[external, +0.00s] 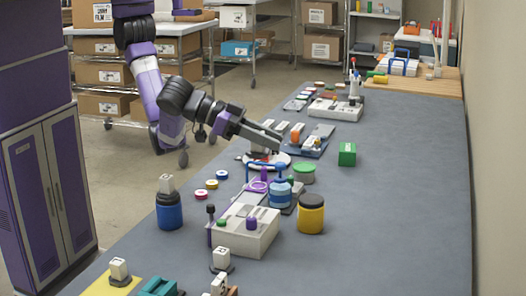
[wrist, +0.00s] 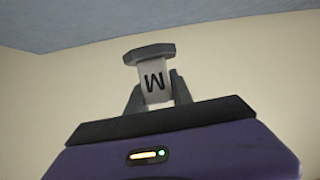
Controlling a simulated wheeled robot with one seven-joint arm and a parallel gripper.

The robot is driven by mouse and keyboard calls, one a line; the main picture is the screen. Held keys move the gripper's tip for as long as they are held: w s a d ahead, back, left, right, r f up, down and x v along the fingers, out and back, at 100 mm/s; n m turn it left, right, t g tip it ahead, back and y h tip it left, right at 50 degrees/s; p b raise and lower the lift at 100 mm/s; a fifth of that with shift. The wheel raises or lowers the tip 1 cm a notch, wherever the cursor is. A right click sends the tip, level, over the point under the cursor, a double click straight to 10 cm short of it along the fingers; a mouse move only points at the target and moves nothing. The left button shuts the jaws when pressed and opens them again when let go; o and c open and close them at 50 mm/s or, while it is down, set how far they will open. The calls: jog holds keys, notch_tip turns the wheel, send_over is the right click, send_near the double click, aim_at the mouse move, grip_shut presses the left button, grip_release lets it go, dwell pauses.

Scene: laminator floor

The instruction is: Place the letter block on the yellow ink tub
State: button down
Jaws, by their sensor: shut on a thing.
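The letter block (wrist: 154,82), a pale block marked W with a dark grey base, shows upside down in the wrist view. My gripper (wrist: 154,95) is shut on it, one finger at each side. In the external view my gripper (external: 278,140) is over the middle of the table, behind and left of the yellow ink tub (external: 311,219). The held block cannot be made out clearly there. The yellow tub has a black lid, stands upright, and its top is bare.
A blue tub (external: 169,215) with a pale block on top stands at the left. A white box-shaped device (external: 245,236), a blue stacked item (external: 279,190) and a green tub (external: 304,174) are near the yellow tub. A green cube (external: 347,154) is behind. The table's right side is clear.

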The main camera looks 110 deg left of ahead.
notch_tip(320, 180, up, 5)
jog(key=h, duration=0.1)
send_over(321, 200)
jog(key=a, duration=0.2)
jog(key=f+p, duration=0.1)
jog(key=f, duration=0.5)
jog(key=d+f+m+h, duration=0.1)
jog(key=f, duration=0.6)
jog(key=d+f+m+p, duration=0.1)
jog(key=f, duration=0.5)
jog(key=shift+w+f+h+p, duration=0.1)
jog(key=shift+f+h+p, duration=0.2)
jog(key=shift+f, duration=0.05)
jog(key=shift+f, duration=0.2)
jog(key=c, duration=1.1)
grip_release()
jog(key=shift+r, duration=0.1)
jog(key=shift+r, duration=0.1)
jog(key=b+v, duration=0.1)
jog(key=v, duration=1.1)
